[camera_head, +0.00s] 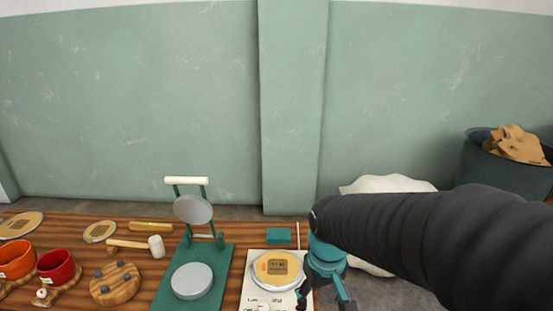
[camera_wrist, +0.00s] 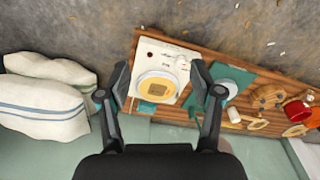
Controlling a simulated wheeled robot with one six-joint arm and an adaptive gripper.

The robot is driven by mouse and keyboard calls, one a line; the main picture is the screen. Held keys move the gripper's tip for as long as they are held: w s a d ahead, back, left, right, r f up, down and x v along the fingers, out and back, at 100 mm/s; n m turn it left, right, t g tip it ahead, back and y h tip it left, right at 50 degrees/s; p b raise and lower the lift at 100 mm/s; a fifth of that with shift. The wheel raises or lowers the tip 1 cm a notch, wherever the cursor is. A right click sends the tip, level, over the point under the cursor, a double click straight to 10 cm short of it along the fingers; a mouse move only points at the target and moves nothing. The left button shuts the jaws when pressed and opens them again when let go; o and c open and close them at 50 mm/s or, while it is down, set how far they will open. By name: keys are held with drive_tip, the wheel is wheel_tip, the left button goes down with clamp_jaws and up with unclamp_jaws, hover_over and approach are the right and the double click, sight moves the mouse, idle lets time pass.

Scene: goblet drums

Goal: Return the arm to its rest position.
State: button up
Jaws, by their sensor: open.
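My arm, in a black sleeve, reaches in from the right of the head view. My gripper (camera_head: 325,298) hangs at the right end of the bench, beside a white device with a round yellow disc (camera_head: 278,267) on it. In the wrist view, my gripper (camera_wrist: 160,77) has its two fingers spread wide apart with nothing held between them. The white device (camera_wrist: 176,54) shows between and beyond the fingers, and its yellow disc (camera_wrist: 156,88) lies on it. I cannot tell the exact height of my fingertips above the bench.
The wooden bench (camera_head: 130,229) carries a green press (camera_head: 191,258), a teal block (camera_head: 279,236), a mallet (camera_head: 156,246), a round wooden board (camera_head: 115,284) and red and orange cups. White sacks (camera_wrist: 45,95) and a dark bin (camera_head: 505,165) stand right of the bench.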

drive_tip(key=s+d+r+m+t+p, duration=0.1)
drive_tip(key=s+d+r+t+p, duration=0.1)
drive_tip(key=s+r, duration=0.3)
drive_tip(key=s+d+r+m+t+p, duration=0.2)
drive_tip(key=s+d+r, duration=0.2)
drive_tip(key=r, duration=0.5)
drive_tip(key=shift+s+d+r+m+t+p, duration=0.25)
drive_tip(key=shift+s+d+m+t+p, duration=0.1)
drive_tip(key=shift+d, duration=0.1)
